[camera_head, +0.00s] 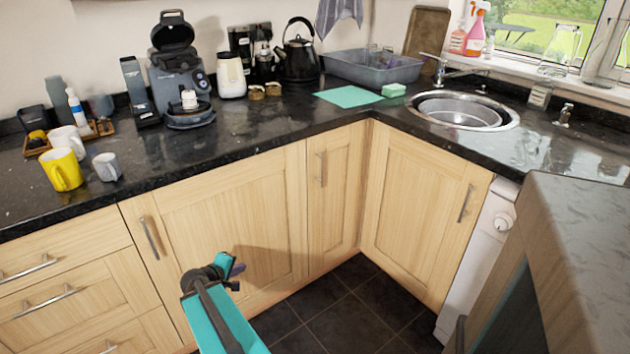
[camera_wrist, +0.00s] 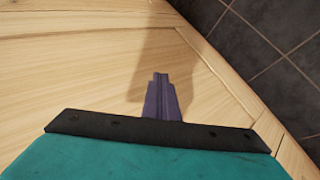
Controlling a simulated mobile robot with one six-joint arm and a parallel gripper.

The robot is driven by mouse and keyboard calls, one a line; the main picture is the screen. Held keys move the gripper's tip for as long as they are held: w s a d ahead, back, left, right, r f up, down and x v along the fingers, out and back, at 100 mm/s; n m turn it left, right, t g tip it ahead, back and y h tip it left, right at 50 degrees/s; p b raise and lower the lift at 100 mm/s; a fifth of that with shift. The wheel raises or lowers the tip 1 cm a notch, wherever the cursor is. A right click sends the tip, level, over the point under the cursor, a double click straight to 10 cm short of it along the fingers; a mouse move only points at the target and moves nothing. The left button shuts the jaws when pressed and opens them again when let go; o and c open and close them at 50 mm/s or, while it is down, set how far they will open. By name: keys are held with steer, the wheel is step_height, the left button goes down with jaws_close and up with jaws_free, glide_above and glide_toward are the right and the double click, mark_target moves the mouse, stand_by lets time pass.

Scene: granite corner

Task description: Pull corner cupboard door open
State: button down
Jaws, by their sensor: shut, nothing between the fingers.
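The light wood corner has three closed doors. A wide door (camera_head: 235,215) on the left has an upright metal handle (camera_head: 150,238) near its left edge. A narrow door (camera_head: 335,205) by the corner has a handle (camera_head: 321,168) near its top left. The door on the right (camera_head: 415,210) has a handle (camera_head: 466,203) at its right edge. I cannot tell which one is meant. My gripper (camera_head: 239,269) is in front of the wide door, right of its handle and apart from it. Its purple fingers (camera_wrist: 160,98) are together and empty; wood panel fills much of the wrist view.
Drawers (camera_head: 70,290) with bar handles are at the left. The dark worktop (camera_head: 250,125) overhangs the doors and carries mugs, appliances and a sink (camera_head: 460,110). A stone-topped unit (camera_head: 580,250) stands at the right front. The dark tiled floor (camera_head: 340,310) is clear.

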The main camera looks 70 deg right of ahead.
steer(key=s+d+r+h+b, duration=0.45)
steer(key=d+r, duration=0.55)
steer(key=d, duration=0.3)
steer(key=n+g+h+b, duration=0.1)
steer(key=h+b, duration=0.2)
glide_toward(315, 171)
steer(key=s+a+r, duration=0.1)
steer(key=a+r, duration=0.1)
steer(key=a, duration=0.2)
steer(key=shift+s+r, duration=0.1)
steer(key=shift+s, duration=0.05)
steer(key=shift+d, duration=0.2)
steer(key=shift+s+d, duration=0.15)
steer(key=shift+d, duration=4.7)
steer(key=shift+s+a+b, duration=0.1)
steer(key=shift+s+b, duration=0.05)
steer(key=shift+b, duration=0.15)
